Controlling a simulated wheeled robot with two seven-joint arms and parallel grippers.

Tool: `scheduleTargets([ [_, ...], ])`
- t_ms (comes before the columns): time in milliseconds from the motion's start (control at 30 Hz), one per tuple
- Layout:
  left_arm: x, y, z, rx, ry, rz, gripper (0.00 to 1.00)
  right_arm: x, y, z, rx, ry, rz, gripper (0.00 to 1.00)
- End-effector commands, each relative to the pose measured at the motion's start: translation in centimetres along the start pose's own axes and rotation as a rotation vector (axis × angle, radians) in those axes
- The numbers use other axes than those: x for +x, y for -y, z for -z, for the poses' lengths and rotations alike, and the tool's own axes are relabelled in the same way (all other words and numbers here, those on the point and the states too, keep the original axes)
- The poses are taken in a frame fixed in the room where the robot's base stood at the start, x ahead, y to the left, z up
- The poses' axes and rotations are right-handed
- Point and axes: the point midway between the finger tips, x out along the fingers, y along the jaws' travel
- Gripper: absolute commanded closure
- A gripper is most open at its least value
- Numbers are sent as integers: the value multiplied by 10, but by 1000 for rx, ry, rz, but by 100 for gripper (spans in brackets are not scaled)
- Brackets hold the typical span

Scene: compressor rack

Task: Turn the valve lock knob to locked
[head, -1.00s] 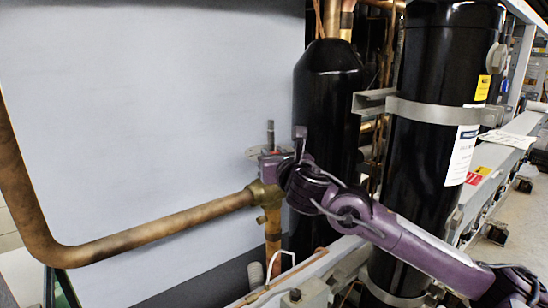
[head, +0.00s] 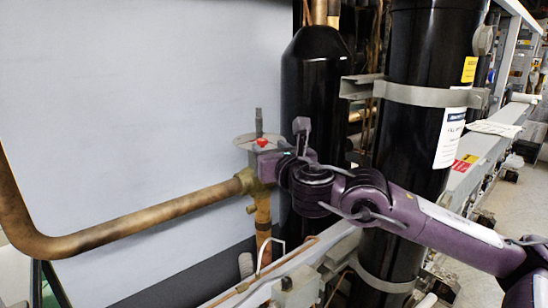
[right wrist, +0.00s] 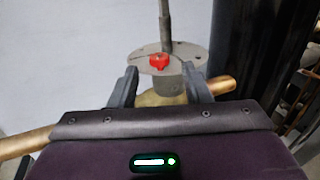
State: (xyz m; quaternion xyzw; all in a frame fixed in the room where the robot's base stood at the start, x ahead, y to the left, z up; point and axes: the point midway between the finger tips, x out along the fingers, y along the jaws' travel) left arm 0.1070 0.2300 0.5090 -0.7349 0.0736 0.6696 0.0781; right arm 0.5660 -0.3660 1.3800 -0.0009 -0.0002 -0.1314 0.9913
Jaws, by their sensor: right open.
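The valve lock knob is small and red. In the head view the knob (head: 262,143) sits at the valve's round grey plate (head: 243,141), just above my right gripper. It also shows in the right wrist view, where the knob (right wrist: 159,61) is on the near part of the plate (right wrist: 190,52), in front of the upright stem (right wrist: 165,22). My right gripper (right wrist: 160,80) is open, its two dark fingers apart on either side of the valve body below the knob. The knob appears between the fingers but beyond their tips; I see no contact. My left gripper is not in view.
A copper pipe (head: 150,221) runs left from the brass valve body (head: 249,181). A black cylinder (head: 318,95) stands close behind my right gripper, and a larger one (head: 420,150) stands to its right. A pale panel (head: 130,90) fills the left background.

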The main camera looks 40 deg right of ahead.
Motion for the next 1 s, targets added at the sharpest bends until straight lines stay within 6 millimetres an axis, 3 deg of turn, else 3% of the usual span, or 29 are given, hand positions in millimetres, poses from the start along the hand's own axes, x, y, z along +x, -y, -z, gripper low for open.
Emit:
scheduleTargets([
  [333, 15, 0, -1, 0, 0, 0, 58, -20, 0, 1, 2, 1, 1, 56],
  [1000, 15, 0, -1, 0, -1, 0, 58, -21, 0, 0, 3, 0, 1, 56],
])
